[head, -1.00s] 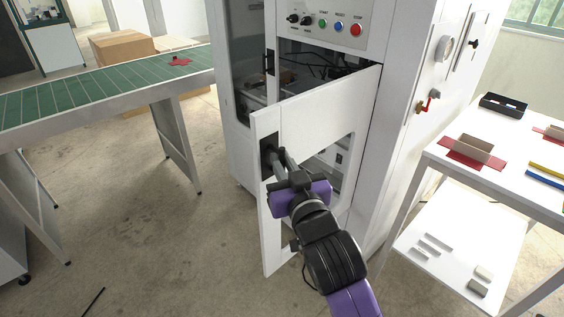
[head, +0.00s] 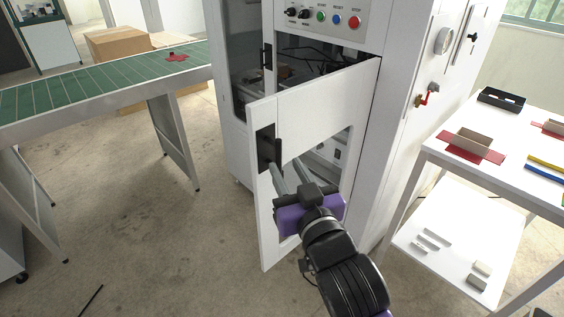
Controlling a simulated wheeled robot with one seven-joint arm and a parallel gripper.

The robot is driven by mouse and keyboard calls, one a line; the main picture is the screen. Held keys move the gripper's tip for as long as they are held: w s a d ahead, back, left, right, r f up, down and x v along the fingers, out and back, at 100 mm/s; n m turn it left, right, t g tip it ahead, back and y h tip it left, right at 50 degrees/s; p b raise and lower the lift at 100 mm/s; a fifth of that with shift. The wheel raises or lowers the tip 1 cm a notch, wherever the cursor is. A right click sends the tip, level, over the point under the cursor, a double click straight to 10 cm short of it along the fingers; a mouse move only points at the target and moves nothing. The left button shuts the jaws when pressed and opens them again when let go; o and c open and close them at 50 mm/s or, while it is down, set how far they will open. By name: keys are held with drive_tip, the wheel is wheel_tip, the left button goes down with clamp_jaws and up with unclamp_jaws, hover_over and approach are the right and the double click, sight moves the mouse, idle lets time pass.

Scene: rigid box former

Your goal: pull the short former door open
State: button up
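The short former door (head: 315,107) is a white panel with a cut-out window, hinged at its right side on the white machine. It stands swung well out from the machine, showing the dark interior behind it. Its black handle (head: 269,148) sits near the door's free left edge. My gripper (head: 277,178) is just below and to the right of the handle, its two grey fingers pointing toward it. The fingers look apart, with nothing visibly between them. Whether a fingertip still touches the handle is hard to tell.
A control panel (head: 323,16) with coloured buttons is above the opening. A green conveyor (head: 100,84) stands at left. A white table (head: 490,175) with red blanks and a lower shelf stands at right. The floor (head: 150,235) left of the door is clear.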

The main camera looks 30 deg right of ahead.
drive_tip(key=shift+v, duration=1.2)
drive_tip(key=s+a+f+g+y, duration=0.1)
drive_tip(key=s+f, duration=0.4)
drive_tip(key=s, duration=0.6)
drive_tip(key=s+a+f+n+g+y, duration=0.1)
drive_tip(key=s+f, duration=0.4)
drive_tip(key=s, duration=0.6)
drive_tip(key=s+a+f+n+y, duration=0.1)
drive_tip(key=s+f, duration=0.4)
drive_tip(key=s, duration=0.6)
drive_tip(key=shift+a+g+y, duration=0.4)
drive_tip(key=shift+a, duration=0.05)
